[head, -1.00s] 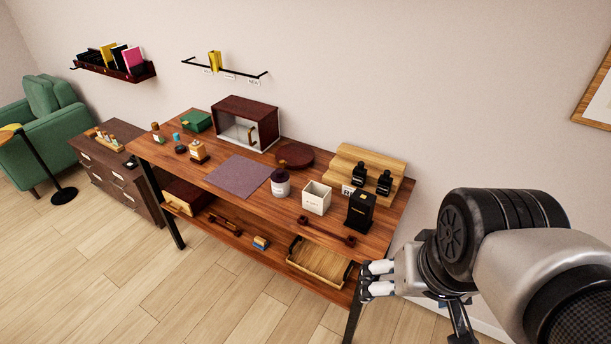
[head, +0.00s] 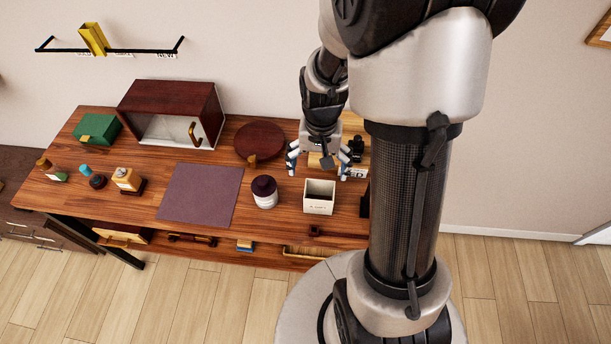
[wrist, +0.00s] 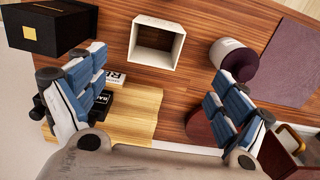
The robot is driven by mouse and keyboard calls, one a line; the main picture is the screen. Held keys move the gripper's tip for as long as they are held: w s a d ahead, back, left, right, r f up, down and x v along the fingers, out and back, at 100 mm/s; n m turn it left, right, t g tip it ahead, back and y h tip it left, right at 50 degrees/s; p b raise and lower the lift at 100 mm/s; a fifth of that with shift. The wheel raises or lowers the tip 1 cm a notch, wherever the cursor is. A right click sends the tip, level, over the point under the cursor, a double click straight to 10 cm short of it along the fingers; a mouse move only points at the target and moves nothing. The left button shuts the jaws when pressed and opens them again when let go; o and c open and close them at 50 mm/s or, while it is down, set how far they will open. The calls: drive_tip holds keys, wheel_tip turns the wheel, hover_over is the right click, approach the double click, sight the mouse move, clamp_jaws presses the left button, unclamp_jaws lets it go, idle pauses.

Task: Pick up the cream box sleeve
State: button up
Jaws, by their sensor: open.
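The cream box sleeve (head: 319,197) stands on the wooden table near its front edge, an open-topped square box with small dark lettering on its front. In the wrist view, the cream box sleeve (wrist: 155,45) shows at the top centre with its hollow inside visible. My gripper (head: 317,168) is open and empty. In the head view it hangs behind and above the sleeve. In the wrist view the two blue-padded fingers (wrist: 160,88) are spread wide, with the sleeve ahead of and between their tips, apart from them.
A white jar with a dark lid (head: 264,192) stands just left of the sleeve. A black box (wrist: 45,25) stands on its other side. A wooden stepped stand (wrist: 130,110) with black bottles is behind.

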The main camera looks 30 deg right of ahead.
drive_tip(key=b, duration=0.3)
hover_over(318, 189)
drive_tip(key=s+a, duration=0.2)
drive_tip(key=s, duration=0.1)
drive_tip(key=f, duration=1)
drive_tip(key=shift+w+d+f, duration=0.15)
drive_tip(key=shift+w+f, duration=0.05)
drive_tip(key=shift+f, duration=0.1)
drive_tip(key=f, duration=0.1)
drive_tip(key=f+b, duration=0.1)
drive_tip(key=f, duration=0.3)
drive_tip(key=shift+s+d+b, duration=0.1)
drive_tip(key=shift+d+b, duration=0.15)
drive_tip(key=shift+b, duration=0.15)
drive_tip(key=shift+r, duration=0.1)
drive_tip(key=shift+c, duration=0.4)
drive_tip(key=c, duration=0.9)
drive_tip(key=shift+r, duration=0.1)
